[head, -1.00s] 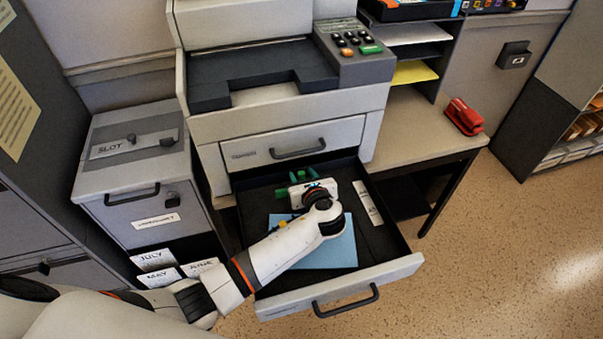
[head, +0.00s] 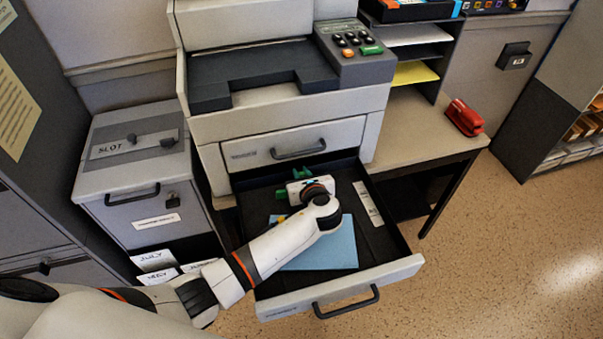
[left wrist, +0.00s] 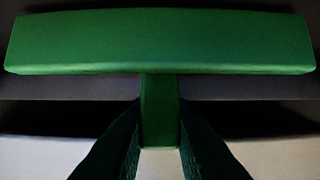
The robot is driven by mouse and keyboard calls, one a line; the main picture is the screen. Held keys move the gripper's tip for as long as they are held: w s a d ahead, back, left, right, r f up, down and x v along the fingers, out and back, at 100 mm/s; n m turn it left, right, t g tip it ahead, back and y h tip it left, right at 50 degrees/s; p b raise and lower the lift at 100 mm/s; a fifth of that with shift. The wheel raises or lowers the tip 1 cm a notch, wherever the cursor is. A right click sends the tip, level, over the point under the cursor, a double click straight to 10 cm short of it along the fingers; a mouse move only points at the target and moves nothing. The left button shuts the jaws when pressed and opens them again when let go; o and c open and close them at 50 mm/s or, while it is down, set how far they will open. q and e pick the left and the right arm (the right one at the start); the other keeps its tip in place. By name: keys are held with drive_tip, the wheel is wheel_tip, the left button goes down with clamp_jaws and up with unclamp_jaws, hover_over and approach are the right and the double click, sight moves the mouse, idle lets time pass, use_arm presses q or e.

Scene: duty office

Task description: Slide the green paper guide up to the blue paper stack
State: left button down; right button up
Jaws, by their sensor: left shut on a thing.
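The green paper guide (head: 302,173) is in the open drawer, near its back, mostly hidden behind my left gripper (head: 301,183). In the left wrist view the guide (left wrist: 160,42) shows as a wide green bar with a narrow stem. My left gripper's dark fingers (left wrist: 160,135) are shut on that stem, one on each side. The blue paper stack (head: 335,250) lies nearer the drawer front, partly under my left forearm in the picture. Dark drawer floor shows between the guide's side and the stack's far edge. My right gripper is not in view.
The drawer (head: 395,262) is pulled out of the grey printer (head: 290,120), with raised walls around it. A white label strip (head: 367,203) lies on its right. A slotted cabinet (head: 135,165) stands left. A red stapler (head: 464,117) sits on the desk at right.

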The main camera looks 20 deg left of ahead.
use_arm(q)
drive_tip(key=s+d+p, duration=0.1)
drive_tip(key=s+p, duration=0.1)
drive_tip(key=s+d+p, duration=0.1)
drive_tip(key=s, duration=0.1)
drive_tip(key=shift+d+r+p, duration=0.3)
drive_tip(key=shift+d+p, duration=0.05)
drive_tip(key=shift+p, duration=0.05)
drive_tip(key=s+d+p, duration=0.1)
drive_tip(key=s, duration=0.1)
drive_tip(key=s+d+p, duration=0.2)
drive_tip(key=s, duration=0.1)
drive_tip(key=shift+s+d+f, duration=0.25)
drive_tip(key=shift+s+d, duration=0.05)
drive_tip(key=shift+d, duration=0.1)
drive_tip(key=c, duration=1.3)
unclamp_jaws()
drive_tip(key=b+v, duration=0.1)
drive_tip(key=v, duration=1)
drive_tip(key=shift+s+d, duration=0.1)
drive_tip(key=shift+d, duration=0.05)
drive_tip(key=shift+s+d+r, duration=0.15)
drive_tip(key=shift+s, duration=0.1)
drive_tip(key=shift+c, duration=0.5)
